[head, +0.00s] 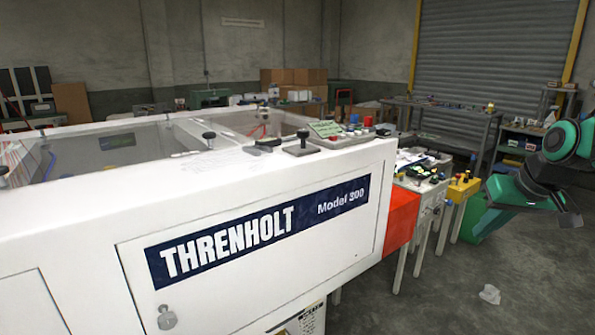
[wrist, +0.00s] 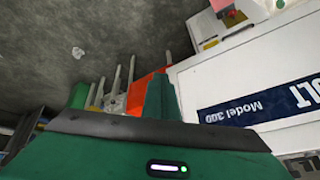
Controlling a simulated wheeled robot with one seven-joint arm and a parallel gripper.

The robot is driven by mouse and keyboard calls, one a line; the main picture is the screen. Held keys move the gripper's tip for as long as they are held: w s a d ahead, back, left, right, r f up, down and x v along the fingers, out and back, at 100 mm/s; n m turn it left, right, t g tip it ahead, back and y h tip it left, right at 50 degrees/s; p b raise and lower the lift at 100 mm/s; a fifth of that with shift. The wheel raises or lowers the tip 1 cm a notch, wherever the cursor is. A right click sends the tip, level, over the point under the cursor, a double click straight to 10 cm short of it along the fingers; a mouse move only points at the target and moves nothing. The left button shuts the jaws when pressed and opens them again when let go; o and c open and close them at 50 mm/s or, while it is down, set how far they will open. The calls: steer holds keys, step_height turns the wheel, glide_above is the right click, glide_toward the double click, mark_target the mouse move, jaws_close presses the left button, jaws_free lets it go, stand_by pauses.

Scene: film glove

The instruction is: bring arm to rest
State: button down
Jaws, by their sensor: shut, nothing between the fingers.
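My arm, green and dark grey, shows at the right edge of the head view, raised in the air to the right of the white machine (head: 265,195) and apart from it. In the wrist view, my gripper (wrist: 160,98) is a green body with a dark bar and a green finger pointing up the picture. It is shut and nothing shows held in it. The machine's white side (wrist: 245,75) lies beyond it on the right. The exact gap between them cannot be told.
Small benches with an orange-red panel (head: 401,217) and a yellow block (head: 463,188) adjoin the machine. A green bin (head: 482,222) stands behind them. Crumpled paper (head: 489,294) lies on open floor at the lower right. Workbenches and a roller shutter (head: 490,60) are at the back.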

steer(key=s+f+m+g, duration=0.2)
steer(key=s+f, duration=0.3)
steer(key=s, duration=0.8)
steer(key=s+f+m+g, duration=0.3)
steer(key=s+f+g, duration=0.1)
steer(key=s, duration=0.9)
steer(key=shift+f, duration=0.35)
steer(key=shift+w+f+h, duration=0.25)
steer(key=shift+w+h, duration=0.05)
steer(key=shift+w, duration=0.3)
steer(key=shift+s, duration=0.1)
